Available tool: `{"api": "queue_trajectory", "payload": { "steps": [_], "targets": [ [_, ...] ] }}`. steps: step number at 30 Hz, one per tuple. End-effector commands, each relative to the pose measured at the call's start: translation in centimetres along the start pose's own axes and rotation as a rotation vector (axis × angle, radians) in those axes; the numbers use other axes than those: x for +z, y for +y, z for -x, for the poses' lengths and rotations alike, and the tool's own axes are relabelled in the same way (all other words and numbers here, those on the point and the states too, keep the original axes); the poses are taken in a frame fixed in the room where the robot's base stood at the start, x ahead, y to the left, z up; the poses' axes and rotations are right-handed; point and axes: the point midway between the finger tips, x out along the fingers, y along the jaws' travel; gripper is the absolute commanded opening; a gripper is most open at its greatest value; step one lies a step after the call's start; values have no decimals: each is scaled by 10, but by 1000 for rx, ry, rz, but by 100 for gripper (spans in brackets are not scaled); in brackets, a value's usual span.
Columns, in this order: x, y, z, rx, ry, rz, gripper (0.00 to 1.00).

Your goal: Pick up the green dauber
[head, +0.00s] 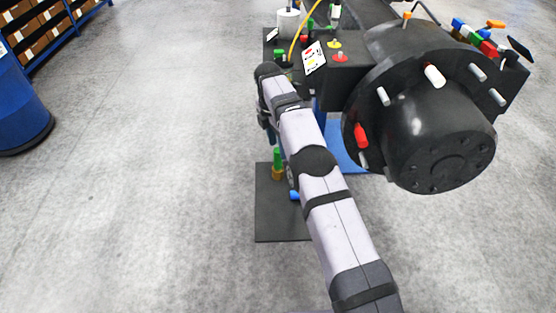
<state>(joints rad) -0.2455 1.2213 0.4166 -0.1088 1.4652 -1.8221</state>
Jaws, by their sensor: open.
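A green-topped piece with a brownish-yellow lower part, which looks like the green dauber (277,160), stands upright on a dark mat (280,228) on the floor. My gripper (271,137) hangs at the far end of my arm and is open. It shows only as a small dark part, close to the green top in the picture and partly hidden by my arm. I cannot tell how far apart they are, but nothing shows held. A small blue piece (295,195) lies on the mat, partly behind my arm.
A large black casting (440,130) with coloured pegs stands at the right. A dark bench with a white cup (288,23), other green pieces and cards is at the back. A blue drum (20,110) and shelving stand at the left. The floor between is clear.

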Motion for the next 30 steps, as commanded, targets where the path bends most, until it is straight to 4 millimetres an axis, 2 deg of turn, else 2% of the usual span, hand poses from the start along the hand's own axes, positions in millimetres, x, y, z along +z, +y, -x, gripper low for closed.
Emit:
{"api": "queue_trajectory", "payload": {
  "steps": [11, 18, 26, 30],
  "targets": [
    [-5, 4, -6, -1, -6, 86, 44],
    [-5, 4, -24, -3, -5, 84, 44],
    [-4, 4, -30, -2, -5, 83, 44],
    [-2, 3, -44, -4, -5, 82, 44]
  ]
}}
